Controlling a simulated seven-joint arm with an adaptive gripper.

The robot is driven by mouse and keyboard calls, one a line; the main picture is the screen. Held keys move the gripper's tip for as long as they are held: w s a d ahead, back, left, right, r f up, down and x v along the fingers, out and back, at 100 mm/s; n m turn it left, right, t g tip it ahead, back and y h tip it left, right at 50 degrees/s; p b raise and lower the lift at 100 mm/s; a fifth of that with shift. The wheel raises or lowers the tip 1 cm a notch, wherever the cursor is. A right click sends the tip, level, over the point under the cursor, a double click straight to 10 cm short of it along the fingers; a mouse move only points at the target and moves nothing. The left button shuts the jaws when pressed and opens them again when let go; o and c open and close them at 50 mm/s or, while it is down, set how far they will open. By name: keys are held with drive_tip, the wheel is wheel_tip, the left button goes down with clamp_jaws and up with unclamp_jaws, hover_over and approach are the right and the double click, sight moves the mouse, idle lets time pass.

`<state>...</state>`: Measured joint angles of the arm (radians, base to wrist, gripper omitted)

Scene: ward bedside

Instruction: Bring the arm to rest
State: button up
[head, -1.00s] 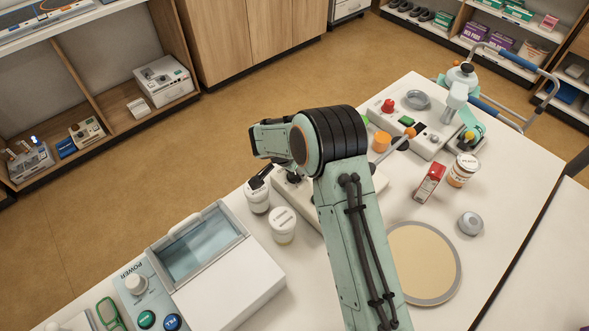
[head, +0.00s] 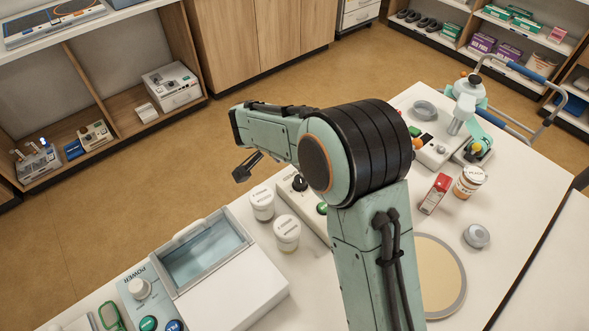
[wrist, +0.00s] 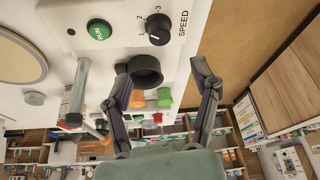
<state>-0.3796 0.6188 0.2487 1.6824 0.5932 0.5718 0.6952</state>
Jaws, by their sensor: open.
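My arm rises from the bottom of the head view and bends left at a large black joint. My gripper (head: 247,167) shows there only as a dark finger, above the floor beyond the table's far edge. In the wrist view my gripper (wrist: 162,76) has its two fingers wide apart with nothing held between them. Behind the fingers is a white machine (wrist: 120,28) with a green RUN button (wrist: 99,30) and a SPEED knob (wrist: 158,30). I cannot tell the exact gap between fingers and machine.
A red carton (head: 434,194), an orange-brown jar (head: 470,181), a grey knob-like item (head: 477,236) and a round tan plate (head: 440,277) are on the right.

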drive_tip(key=shift+s+r, duration=0.15)
drive_tip(key=shift+r, duration=0.2)
drive_tip(key=d+r+m+t, duration=0.2)
drive_tip(key=d+r, duration=0.6)
drive_tip(key=r, duration=0.4)
drive_tip(key=s+d+r, duration=0.4)
drive_tip(key=s+d, duration=0.3)
drive_tip(key=s+f+n+g+y, duration=0.1)
drive_tip(key=s+f+n+g, duration=0.2)
drive_tip(key=s, duration=0.8)
drive_tip(key=s+a+f+n+g+y, duration=0.1)
drive_tip(key=s+f+n+g+y, duration=0.1)
drive_tip(key=s+n, duration=0.4)
drive_tip(key=s+f+g, duration=0.1)
drive_tip(key=s+f, duration=0.1)
drive_tip(key=s, duration=0.3)
drive_tip(key=shift+s+a+f, duration=0.15)
drive_tip(key=shift+s, duration=0.2)
